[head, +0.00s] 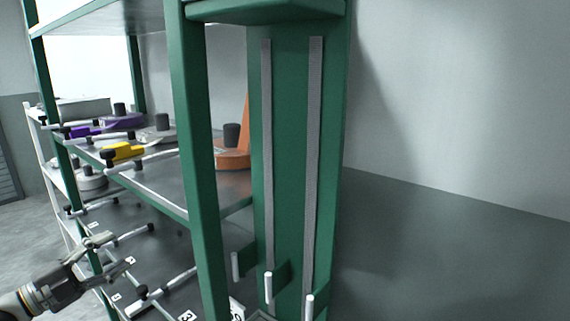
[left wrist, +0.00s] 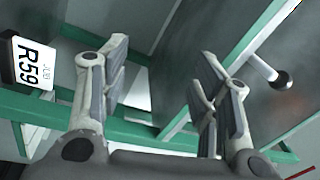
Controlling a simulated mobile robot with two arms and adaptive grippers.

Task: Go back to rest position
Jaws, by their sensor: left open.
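My left gripper (head: 102,256) is at the lower left of the head view, in front of the lower part of a green-framed rack. In the left wrist view my left gripper (left wrist: 163,62) shows its two grey fingers spread apart with nothing between them. Green rack bars pass behind the fingers. My right gripper is in neither view.
A green post (head: 198,160) stands right of the arm. Two grey webbing strips (head: 314,150) hang on a green panel. A white label reading R59 (left wrist: 36,62) is close by. Open floor (head: 22,235) lies left.

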